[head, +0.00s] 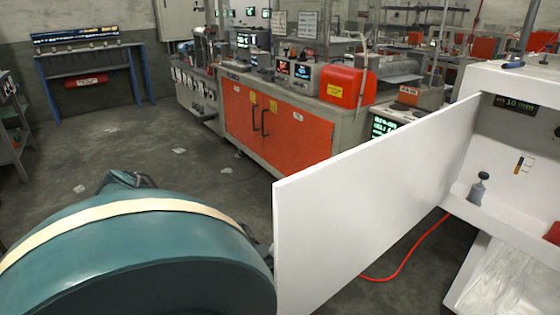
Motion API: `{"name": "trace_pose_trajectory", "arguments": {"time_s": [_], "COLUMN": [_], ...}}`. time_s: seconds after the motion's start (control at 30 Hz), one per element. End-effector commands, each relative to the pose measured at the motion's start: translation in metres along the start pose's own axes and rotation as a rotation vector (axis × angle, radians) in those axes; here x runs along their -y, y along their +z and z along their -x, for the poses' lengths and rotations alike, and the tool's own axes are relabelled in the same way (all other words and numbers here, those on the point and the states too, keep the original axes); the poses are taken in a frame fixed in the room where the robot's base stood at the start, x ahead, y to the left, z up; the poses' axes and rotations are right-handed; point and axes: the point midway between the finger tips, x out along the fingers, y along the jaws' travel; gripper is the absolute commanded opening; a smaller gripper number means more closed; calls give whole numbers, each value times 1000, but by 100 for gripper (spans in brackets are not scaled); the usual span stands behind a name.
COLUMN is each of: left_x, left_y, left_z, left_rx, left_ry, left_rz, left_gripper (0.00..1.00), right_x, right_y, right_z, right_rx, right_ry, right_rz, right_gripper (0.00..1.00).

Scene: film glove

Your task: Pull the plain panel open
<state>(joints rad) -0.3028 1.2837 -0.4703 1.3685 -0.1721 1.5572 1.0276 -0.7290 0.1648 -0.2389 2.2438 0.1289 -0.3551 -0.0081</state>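The plain panel (370,205) is a flat white board in the middle of the head view. It stands swung out from the front of a white cabinet (471,225) at the right, so the cabinet's inside shows. The panel's right end meets the cabinet near its opening, and its free edge is close to me at the left. A large teal arm link of mine with a cream band fills the lower left, just left of that free edge. Neither gripper's fingers can be seen. I cannot tell whether anything touches the panel's hidden side.
Inside the cabinet are a small grey knobbed part (479,187) and a display reading 10 mm (515,104). An orange-doored bench (277,129) stands behind. The floor at the left is mostly clear, with scattered scraps.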

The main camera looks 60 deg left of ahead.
Motion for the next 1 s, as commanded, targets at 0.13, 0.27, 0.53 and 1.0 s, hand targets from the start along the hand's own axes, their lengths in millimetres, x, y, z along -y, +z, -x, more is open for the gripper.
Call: {"name": "trace_pose_trajectory", "arguments": {"time_s": [0.13,0.27,0.53,1.0], "left_x": [0,0,1,1], "left_y": [1,1,0,0], "left_z": [0,0,0,0], "left_rx": [1,2,2,1], "left_ry": [4,6,6,6], "left_rz": [0,1,1,0], "left_gripper": [0,0,0,55], "right_x": [0,-1,-1,-1], "right_y": [0,0,0,0], "right_z": [2,2,2,0], "right_rx": [-2,-3,-3,-2], "right_ry": [1,1,1,1], "right_rz": [0,2,3,5], "right_gripper": [36,36,36,36]}}
